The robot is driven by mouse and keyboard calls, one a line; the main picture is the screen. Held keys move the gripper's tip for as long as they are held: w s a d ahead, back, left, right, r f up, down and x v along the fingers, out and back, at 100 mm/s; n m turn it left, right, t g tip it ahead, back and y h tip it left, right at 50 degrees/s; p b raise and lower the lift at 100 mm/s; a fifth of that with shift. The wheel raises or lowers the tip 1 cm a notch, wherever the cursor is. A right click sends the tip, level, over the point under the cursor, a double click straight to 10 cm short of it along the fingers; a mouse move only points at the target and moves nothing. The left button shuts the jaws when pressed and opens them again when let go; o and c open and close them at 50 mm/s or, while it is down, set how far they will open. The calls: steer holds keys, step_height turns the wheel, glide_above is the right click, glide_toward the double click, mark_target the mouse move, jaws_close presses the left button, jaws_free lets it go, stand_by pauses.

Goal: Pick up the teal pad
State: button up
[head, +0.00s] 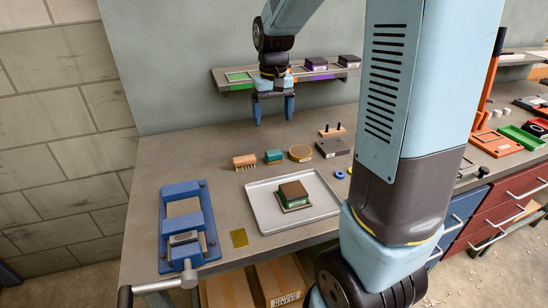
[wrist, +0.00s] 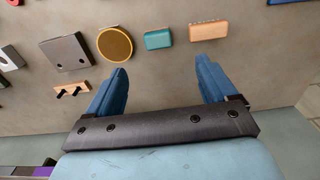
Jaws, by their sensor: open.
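The teal pad (head: 273,156) is a small block lying on the grey bench, between a tan brush and a round tan disc. It also shows in the wrist view (wrist: 158,39), beyond my fingertips and roughly between their lines. My gripper (head: 273,118) points down with its two blue fingers spread wide and nothing between them. It is above the back of the bench, apart from the pad. In the wrist view my gripper (wrist: 162,66) is open and empty.
The brush (head: 245,162) and the disc (head: 300,153) flank the pad closely. A dark plate (head: 332,148) and a two-peg wooden block (head: 331,131) are to the right. A grey tray (head: 322,208) holding a stacked block is in front. A wall shelf (head: 330,73) is behind my gripper.

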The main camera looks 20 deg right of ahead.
mark_target(274, 152)
steer(key=f, duration=0.9)
steer(key=shift+w, duration=0.2)
steer(key=shift+w+d+f, duration=0.1)
steer(key=shift+d+f, duration=0.05)
steer(key=shift+f, duration=1.15)
steer(key=shift+w+d+f, duration=0.1)
steer(key=shift+f, duration=1.2)
steer(key=shift+c, duration=0.3)
steer(key=c, duration=1.1)
steer(key=shift+o, duration=0.2)
steer(key=shift+r, duration=0.1)
